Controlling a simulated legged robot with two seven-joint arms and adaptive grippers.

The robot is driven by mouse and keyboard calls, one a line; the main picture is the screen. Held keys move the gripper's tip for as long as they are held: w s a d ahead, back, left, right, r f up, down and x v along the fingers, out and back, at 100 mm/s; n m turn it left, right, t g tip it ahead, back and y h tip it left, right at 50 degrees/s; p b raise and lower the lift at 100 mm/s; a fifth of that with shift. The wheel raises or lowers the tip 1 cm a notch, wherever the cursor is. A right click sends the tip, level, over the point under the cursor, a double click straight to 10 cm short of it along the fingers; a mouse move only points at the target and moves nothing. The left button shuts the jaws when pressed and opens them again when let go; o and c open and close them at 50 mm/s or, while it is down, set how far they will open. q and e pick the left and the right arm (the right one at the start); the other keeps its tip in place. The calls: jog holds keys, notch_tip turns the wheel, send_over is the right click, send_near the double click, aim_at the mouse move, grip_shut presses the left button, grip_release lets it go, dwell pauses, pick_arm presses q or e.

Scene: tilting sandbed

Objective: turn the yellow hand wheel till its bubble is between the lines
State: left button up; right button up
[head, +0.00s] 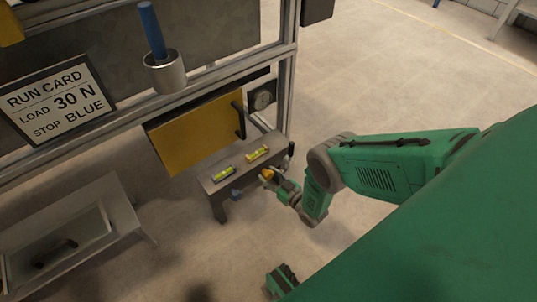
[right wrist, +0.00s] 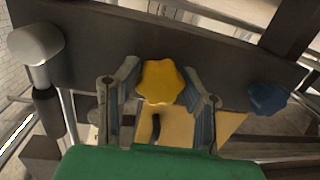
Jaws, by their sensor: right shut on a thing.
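The yellow hand wheel (head: 267,174) is on the front side of a grey bench in the head view. The lobed wheel (right wrist: 160,85) also shows at the centre of the right wrist view. My right gripper (head: 273,178) is shut on it, with one finger on each side (right wrist: 160,78). A yellow-framed level vial (head: 258,153) with yellow-green liquid lies on the bench top. Its bubble is too small to place against the lines.
A blue hand wheel (head: 235,195) sits left of the yellow one; it is at the right in the wrist view (right wrist: 268,98). A blue-framed vial (head: 223,173) is on the bench. A yellow panel (head: 194,132) and a dial (head: 262,98) stand behind. A run card (head: 55,100) reads STOP BLUE.

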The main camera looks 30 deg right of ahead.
jog(key=shift+s+f+m, duration=0.2)
jog(key=shift+m, duration=0.55)
jog(key=shift+s+f+m, duration=0.15)
jog(key=shift+m, duration=0.6)
jog(key=o, duration=1.2)
jog(key=shift+w+r, duration=0.1)
jog(key=shift+w, duration=0.05)
jog(key=s, duration=0.4)
jog(key=s+d, duration=0.1)
jog(key=s, duration=0.3)
jog(key=s+d, duration=0.1)
jog(key=s, duration=0.2)
jog(key=shift+s+d+r, duration=0.15)
jog(key=shift+s+r, duration=0.15)
jog(key=shift+s, duration=0.1)
jog(key=shift+w, duration=0.1)
